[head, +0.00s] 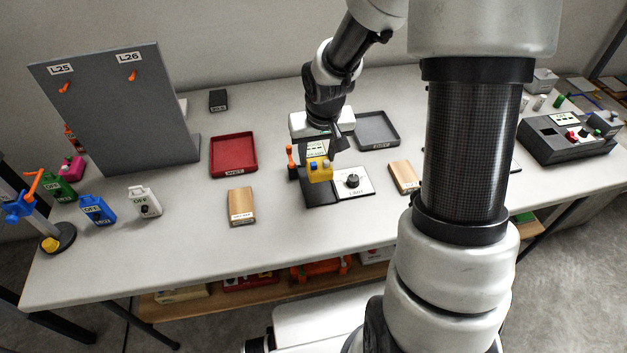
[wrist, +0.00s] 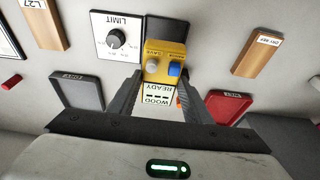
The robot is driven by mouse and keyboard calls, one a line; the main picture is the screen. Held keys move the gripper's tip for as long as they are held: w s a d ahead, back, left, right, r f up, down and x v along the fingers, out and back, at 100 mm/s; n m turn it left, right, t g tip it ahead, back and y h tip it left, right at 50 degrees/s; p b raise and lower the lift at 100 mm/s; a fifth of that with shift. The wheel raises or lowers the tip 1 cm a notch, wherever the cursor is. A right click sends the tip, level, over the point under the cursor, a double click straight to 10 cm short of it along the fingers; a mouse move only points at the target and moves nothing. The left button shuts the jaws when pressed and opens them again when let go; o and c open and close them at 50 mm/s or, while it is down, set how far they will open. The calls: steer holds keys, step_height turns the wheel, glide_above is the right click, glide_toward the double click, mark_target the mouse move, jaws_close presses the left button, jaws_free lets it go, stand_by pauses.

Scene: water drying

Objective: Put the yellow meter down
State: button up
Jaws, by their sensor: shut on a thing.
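The yellow meter (head: 320,172) has a blue knob and a grey knob on its top. In the head view it is at my gripper (head: 325,147), over the black pad of the base with the LIMIT dial (head: 352,181). In the wrist view the meter (wrist: 166,62) sits between the fingertips of my gripper (wrist: 163,88), which are shut on it. A card reading WOOD READY (wrist: 158,95) shows close to the meter, between the fingers. I cannot tell whether the meter's underside touches the black pad (wrist: 167,28).
A red tray (head: 233,155) stands left and a dark grey tray (head: 377,130) behind right. Wooden blocks (head: 242,206) (head: 404,177) lie either side of the base. An orange-handled post (head: 291,162) stands close left. A tall grey panel (head: 120,110) stands at the left. The table's front middle is clear.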

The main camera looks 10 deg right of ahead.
steer(key=shift+f+b, duration=0.75)
steer(key=shift+f, duration=2.6)
steer(key=shift+f, duration=0.1)
steer(key=shift+f, duration=0.15)
steer(key=o, duration=1.4)
steer(key=shift+c, duration=0.2)
